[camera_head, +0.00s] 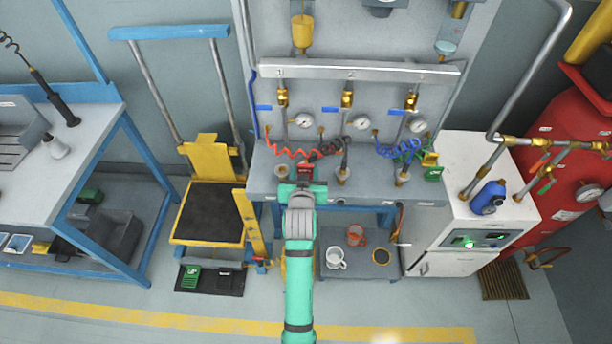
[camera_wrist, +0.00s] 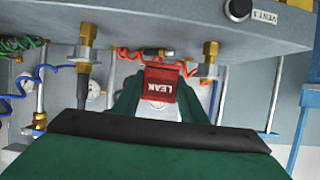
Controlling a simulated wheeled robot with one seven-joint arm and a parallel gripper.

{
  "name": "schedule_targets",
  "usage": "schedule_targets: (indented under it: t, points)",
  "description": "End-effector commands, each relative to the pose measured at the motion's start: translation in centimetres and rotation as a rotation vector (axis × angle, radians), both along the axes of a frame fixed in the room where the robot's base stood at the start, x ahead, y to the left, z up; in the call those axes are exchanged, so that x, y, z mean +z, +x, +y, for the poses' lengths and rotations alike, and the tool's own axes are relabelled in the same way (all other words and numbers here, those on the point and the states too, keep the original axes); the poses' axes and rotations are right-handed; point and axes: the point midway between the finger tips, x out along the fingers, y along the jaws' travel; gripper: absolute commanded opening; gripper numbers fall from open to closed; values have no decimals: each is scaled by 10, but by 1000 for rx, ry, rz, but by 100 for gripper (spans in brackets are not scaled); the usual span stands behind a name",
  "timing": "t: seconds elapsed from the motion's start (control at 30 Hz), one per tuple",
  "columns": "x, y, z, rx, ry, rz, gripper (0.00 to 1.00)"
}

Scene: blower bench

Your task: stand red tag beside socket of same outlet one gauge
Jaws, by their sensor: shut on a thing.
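My gripper (camera_head: 300,188) is shut on the red tag (camera_head: 305,171) at the front of the grey bench, left of its middle. In the wrist view the red tag (camera_wrist: 161,85) sits between my green fingers (camera_wrist: 160,108), its LEAK lettering upside down. Three sockets stand along the bench: a left socket (camera_head: 282,171), a middle socket (camera_head: 343,176) and a right socket (camera_head: 402,178). The tag is between the left and middle ones, closer to the left. Three round gauges, left (camera_head: 304,121), middle (camera_head: 362,122) and right (camera_head: 418,124), are on the panel behind. Whether the tag touches the bench cannot be told.
Red, dark and blue coiled hoses (camera_head: 292,150) lie behind the tag. A green tag (camera_head: 433,173) and a yellow one (camera_head: 430,158) stand at the bench's right end. A white cabinet (camera_head: 470,215) adjoins on the right. Mugs (camera_head: 336,259) sit on the lower shelf.

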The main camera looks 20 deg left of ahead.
Motion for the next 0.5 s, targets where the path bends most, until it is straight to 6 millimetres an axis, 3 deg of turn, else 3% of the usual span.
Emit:
schedule_targets:
  t: [0.23,0.5]
  points:
    - [-12,10,1,0,0,-1,17]
    - [-42,10,1,1,0,-1,17]
